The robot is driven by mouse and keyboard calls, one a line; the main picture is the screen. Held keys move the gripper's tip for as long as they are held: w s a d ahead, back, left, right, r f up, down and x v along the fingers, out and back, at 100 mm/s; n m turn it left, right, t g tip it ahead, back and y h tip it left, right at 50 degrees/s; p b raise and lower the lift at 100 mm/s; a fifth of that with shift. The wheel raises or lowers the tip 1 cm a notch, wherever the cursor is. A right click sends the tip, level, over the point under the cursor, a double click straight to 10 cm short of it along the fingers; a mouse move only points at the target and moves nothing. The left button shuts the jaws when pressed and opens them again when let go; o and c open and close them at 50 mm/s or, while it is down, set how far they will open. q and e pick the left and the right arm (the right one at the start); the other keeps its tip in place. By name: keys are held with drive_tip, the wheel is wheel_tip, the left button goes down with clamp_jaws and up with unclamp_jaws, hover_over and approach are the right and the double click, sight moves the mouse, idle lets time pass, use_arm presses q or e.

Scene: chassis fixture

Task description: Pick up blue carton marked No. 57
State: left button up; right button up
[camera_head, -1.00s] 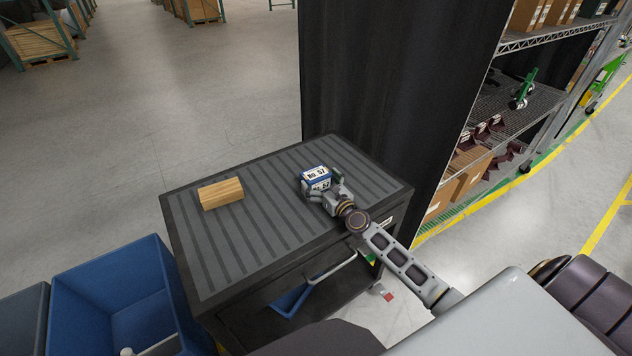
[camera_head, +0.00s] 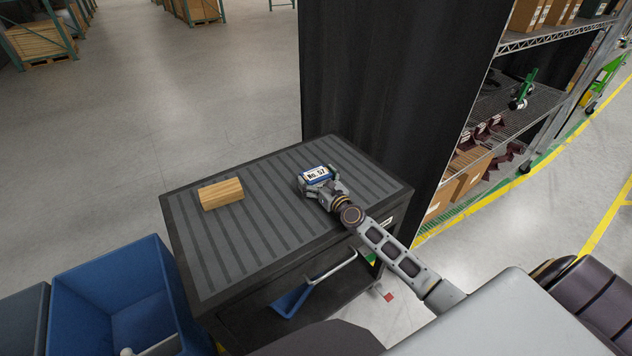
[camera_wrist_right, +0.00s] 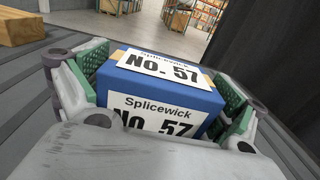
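The blue carton (camera_head: 314,173) stands on the ribbed top of the dark cart (camera_head: 240,234), near its right end. Its white top label reads No. 57. In the right wrist view the carton (camera_wrist_right: 165,90) fills the middle, with "Splicewick No. 57" labels on its top and near faces. My right gripper (camera_head: 317,180) is low at the carton, its fingers on either side of it. The green finger pads flank the carton closely, seemingly with narrow gaps; firm contact does not show. My left gripper is not in view.
A wooden block (camera_head: 221,193) lies on the cart's left half, clear of the carton. A blue bin (camera_head: 112,262) stands left of the cart. A black panel (camera_head: 385,90) rises close behind the cart's right end. The cart top between block and carton is free.

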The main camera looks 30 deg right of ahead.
sight(316, 173)
drive_tip(key=c, duration=0.8)
drive_tip(key=shift+o, duration=0.2)
drive_tip(key=shift+r, duration=0.25)
drive_tip(key=shift+r+p, duration=4.75)
drive_tip(key=shift+r, duration=0.05)
